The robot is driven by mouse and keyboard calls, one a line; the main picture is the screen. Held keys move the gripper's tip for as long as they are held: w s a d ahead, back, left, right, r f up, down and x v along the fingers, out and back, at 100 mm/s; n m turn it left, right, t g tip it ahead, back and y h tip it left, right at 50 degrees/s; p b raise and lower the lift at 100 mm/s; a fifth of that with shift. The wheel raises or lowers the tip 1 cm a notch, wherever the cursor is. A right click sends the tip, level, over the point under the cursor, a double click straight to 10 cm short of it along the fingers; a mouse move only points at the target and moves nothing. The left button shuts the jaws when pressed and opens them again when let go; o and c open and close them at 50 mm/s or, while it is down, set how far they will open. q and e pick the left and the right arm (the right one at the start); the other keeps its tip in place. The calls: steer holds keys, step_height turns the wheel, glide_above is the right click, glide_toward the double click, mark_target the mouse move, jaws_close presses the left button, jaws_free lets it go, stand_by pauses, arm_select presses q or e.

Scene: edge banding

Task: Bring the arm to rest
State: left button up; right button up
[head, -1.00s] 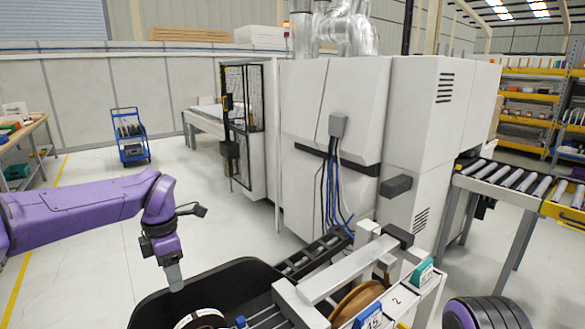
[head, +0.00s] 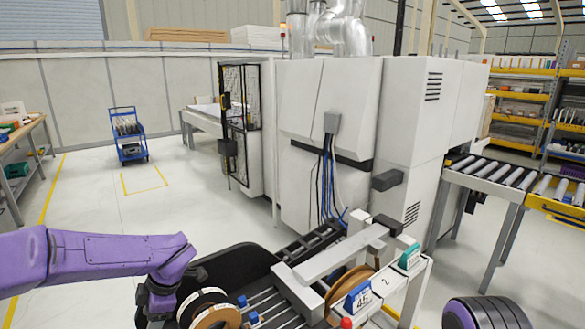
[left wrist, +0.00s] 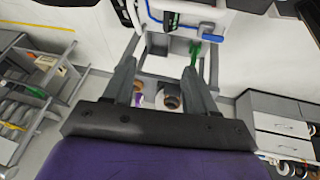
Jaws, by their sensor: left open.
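My left arm (head: 110,255) is purple and comes in low from the left in the head view. Its wrist is bent down beside the black bin, and its fingertips are not visible there. In the left wrist view my left gripper (left wrist: 158,72) has its two grey fingers apart with nothing held between them. Small rolls (left wrist: 172,101) show beyond the fingers, apart from them as far as I can tell. My right gripper is in neither view.
The black bin (head: 235,262) and light and brown rolls (head: 215,318) lie close to my left wrist. A big brown roll (head: 342,284) sits behind a blue tag (head: 357,297). The white machine (head: 325,110) and roller conveyor (head: 495,172) stand beyond.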

arm_select(q)
steer(key=s+a+f+m+t+y, duration=0.2)
steer(key=s+f+m, duration=0.25)
steer(key=f, duration=0.35)
steer(key=s+a+f+m+t+y, duration=0.25)
steer(key=s+f+m, duration=0.2)
steer(key=f, duration=0.35)
steer(key=s+d+f+m+h, duration=0.3)
steer(key=s+f+m, duration=0.15)
steer(key=s, duration=0.65)
steer(key=s+d+f+m+h, duration=0.3)
steer(key=s+f+m, duration=0.15)
steer(key=s, duration=0.65)
step_height(320, 180, down, 13)
steer(key=s+b, duration=0.1)
steer(key=b, duration=1)
steer(key=shift+r+n+g+b, duration=0.15)
steer(key=shift+n+g+b, duration=0.15)
steer(key=shift+g+b, duration=0.05)
